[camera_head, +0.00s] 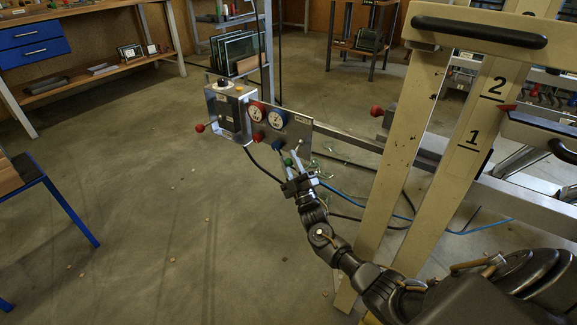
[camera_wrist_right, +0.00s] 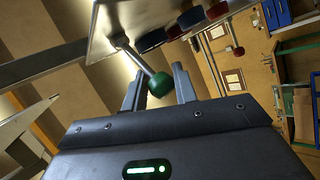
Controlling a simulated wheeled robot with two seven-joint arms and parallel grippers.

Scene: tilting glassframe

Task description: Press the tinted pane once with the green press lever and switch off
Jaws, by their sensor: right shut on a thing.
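The green press lever (camera_head: 288,162) points down from the front of a grey control panel (camera_head: 298,130) with two dials. In the right wrist view its green ball knob (camera_wrist_right: 160,84) sits between the fingers, on a bright metal rod. My right gripper (camera_head: 292,173) is shut on this knob; it also shows in the right wrist view (camera_wrist_right: 158,76). A grey switch box (camera_head: 230,112) with a dark front stands left of the panel. A red ball lever (camera_head: 199,128) sticks out from its left side. I cannot make out the tinted pane in the machine. My left gripper is out of view.
Red (camera_head: 258,136) and blue (camera_head: 278,146) knobs sit close to the green one. A beige frame (camera_head: 405,140), marked 1 and 2, stands right of my arm. Cables and shards lie on the floor below. The floor at the left is mostly clear.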

